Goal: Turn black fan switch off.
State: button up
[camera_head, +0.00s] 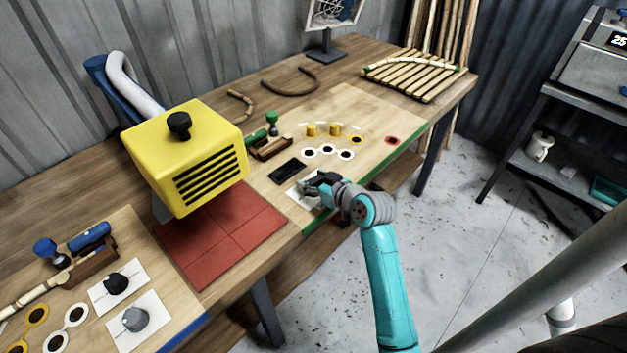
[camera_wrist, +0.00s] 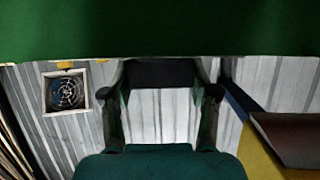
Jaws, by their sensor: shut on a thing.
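My gripper (camera_head: 318,184) is at the front edge of the table, low over a white card (camera_head: 296,195) beside the green strip. In the wrist view its two dark fingers (camera_wrist: 162,92) stand on either side of a dark block (camera_wrist: 160,73), which appears to be the black fan switch. The gripper is shut on it. In the head view the switch is hidden by my gripper. The fan (camera_head: 335,15) stands at the back of the table on a dark base. It also shows in the wrist view (camera_wrist: 69,92), where I cannot tell whether it spins.
A flat black rectangle (camera_head: 288,171) lies just left of my gripper. White rings (camera_head: 327,151) and yellow pegs (camera_head: 311,130) are behind it. A yellow box (camera_head: 185,155) overhangs a red mat (camera_head: 222,237) to the left. A slatted rattan piece (camera_head: 412,78) lies at the far right.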

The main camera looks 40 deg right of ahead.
jog(key=shift+n+y, duration=0.8)
jog(key=shift+y, duration=0.4)
jog(key=o, duration=1.2)
jog(key=shift+c, duration=0.2)
jog(key=v, duration=1.2)
jog(key=shift+f, duration=0.1)
